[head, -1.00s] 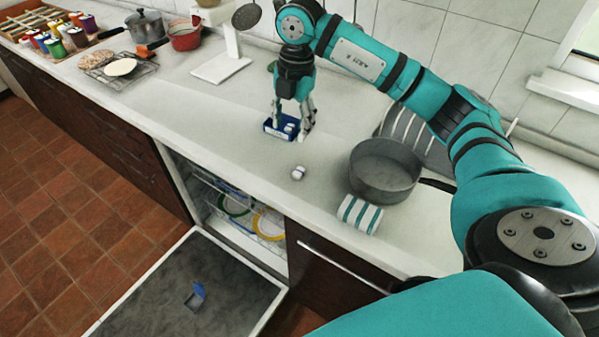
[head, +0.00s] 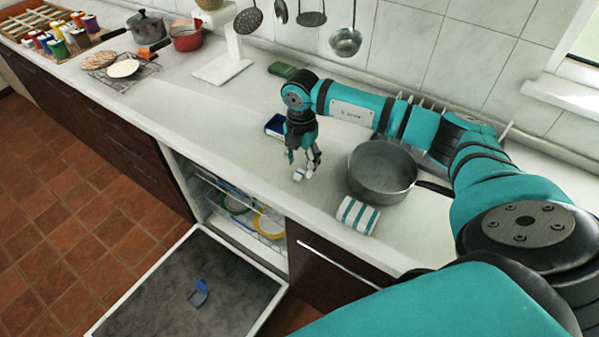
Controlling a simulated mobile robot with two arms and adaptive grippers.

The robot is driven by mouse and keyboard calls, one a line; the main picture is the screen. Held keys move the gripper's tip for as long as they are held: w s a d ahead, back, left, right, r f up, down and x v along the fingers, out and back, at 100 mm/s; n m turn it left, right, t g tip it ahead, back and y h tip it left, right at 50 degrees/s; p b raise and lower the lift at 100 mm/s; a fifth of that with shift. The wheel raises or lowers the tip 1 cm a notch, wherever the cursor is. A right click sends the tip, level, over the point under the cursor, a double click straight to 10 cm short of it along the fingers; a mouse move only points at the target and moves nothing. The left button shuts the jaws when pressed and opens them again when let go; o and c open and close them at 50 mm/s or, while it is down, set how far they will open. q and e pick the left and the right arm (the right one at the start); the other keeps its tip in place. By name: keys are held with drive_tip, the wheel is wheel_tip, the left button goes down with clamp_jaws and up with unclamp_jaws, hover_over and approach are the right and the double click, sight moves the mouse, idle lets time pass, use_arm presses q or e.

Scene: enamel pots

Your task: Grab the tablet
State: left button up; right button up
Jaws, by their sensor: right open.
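The tablet (head: 299,174) is a small whitish block on the counter, left of the grey pot. My right gripper (head: 303,170) is directly above it, pointing down, with its fingers open around or just beside it. The fingers partly cover the tablet, and I cannot tell whether they touch it. My left gripper is not in view.
A blue box (head: 274,126) stands just behind my right gripper. A grey pot (head: 382,172) and a striped cloth roll (head: 357,216) are to the right. The open dishwasher door (head: 150,290) has a blue-lidded compartment (head: 199,292).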

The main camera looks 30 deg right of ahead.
sight(300, 173)
drive_tip(key=f+p, duration=0.1)
drive_tip(key=f, duration=0.3)
drive_tip(key=shift+w, duration=0.2)
drive_tip(key=c, duration=0.9)
